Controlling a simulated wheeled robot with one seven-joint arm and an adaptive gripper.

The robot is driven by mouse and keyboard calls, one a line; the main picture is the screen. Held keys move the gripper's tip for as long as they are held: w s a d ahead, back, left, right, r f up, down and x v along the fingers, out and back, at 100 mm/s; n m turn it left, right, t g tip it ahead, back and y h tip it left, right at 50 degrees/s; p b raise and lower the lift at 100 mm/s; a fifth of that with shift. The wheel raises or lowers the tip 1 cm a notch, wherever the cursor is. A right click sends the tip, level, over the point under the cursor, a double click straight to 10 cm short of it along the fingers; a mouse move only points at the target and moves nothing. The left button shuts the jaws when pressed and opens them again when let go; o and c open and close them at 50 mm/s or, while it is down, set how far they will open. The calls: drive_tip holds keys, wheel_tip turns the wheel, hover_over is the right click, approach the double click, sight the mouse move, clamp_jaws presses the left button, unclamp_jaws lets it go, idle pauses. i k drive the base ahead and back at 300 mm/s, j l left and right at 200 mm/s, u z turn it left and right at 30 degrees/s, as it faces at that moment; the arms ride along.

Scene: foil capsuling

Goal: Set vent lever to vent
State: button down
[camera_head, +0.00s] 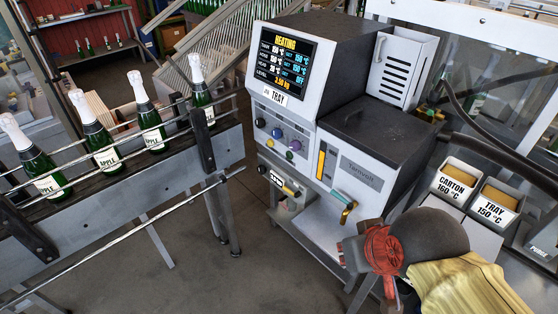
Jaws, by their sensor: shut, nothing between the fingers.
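A grey and white hot-melt machine (362,172) marked "Tamvolt" stands in the centre. A brass-yellow lever (348,212) with a teal part sticks out low on its front, above a pale shelf. My dark wrist and yellow arm cover the lower right.
The screen (284,62) reads "HEATING", with a "TRAY" label below. Knobs (277,133) line the front panel. A conveyor (125,185) with green bottles (105,150) runs at left. Bins (454,184) marked carton and tray stand at right. Floor between conveyor and machine is clear.

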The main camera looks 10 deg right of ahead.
sight(298, 194)
drive_tip(key=i+j, duration=0.15)
drive_tip(key=i, duration=0.4)
drive_tip(key=i+j+z, duration=0.1)
drive_tip(key=i, duration=0.45)
